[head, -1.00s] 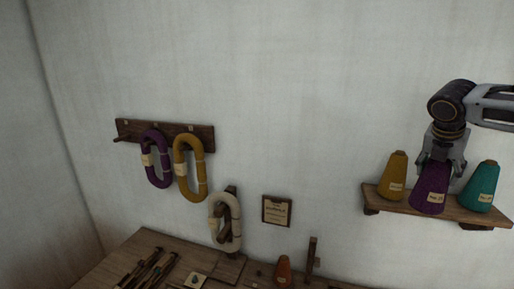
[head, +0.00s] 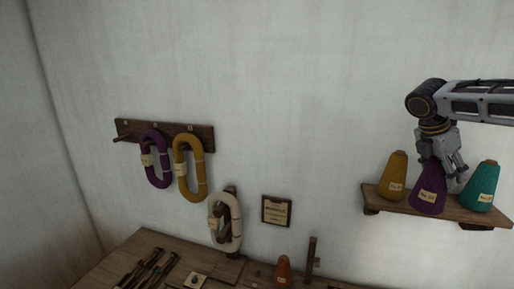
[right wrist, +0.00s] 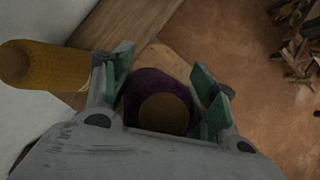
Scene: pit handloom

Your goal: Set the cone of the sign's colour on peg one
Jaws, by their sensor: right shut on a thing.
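A purple cone (head: 428,192) stands on the wall shelf (head: 455,211) at the right, between a mustard cone (head: 393,175) and a teal cone (head: 481,187). My right gripper (head: 441,168) comes down from above and is shut on the purple cone near its top. In the right wrist view the purple cone (right wrist: 158,80) is between both fingers (right wrist: 163,70), and the mustard cone (right wrist: 38,65) is to the left. The framed sign (head: 276,212) hangs mid-wall; its writing is too small to read. I cannot tell which peg is peg one. My left gripper is not in view.
A peg rack (head: 135,128) on the wall carries a purple hank (head: 155,160) and a mustard hank (head: 189,170). A cream hank (head: 226,222) hangs lower. On the table (head: 130,258) stand an orange cone (head: 283,269) and a wooden post (head: 312,253). The wall between sign and shelf is clear.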

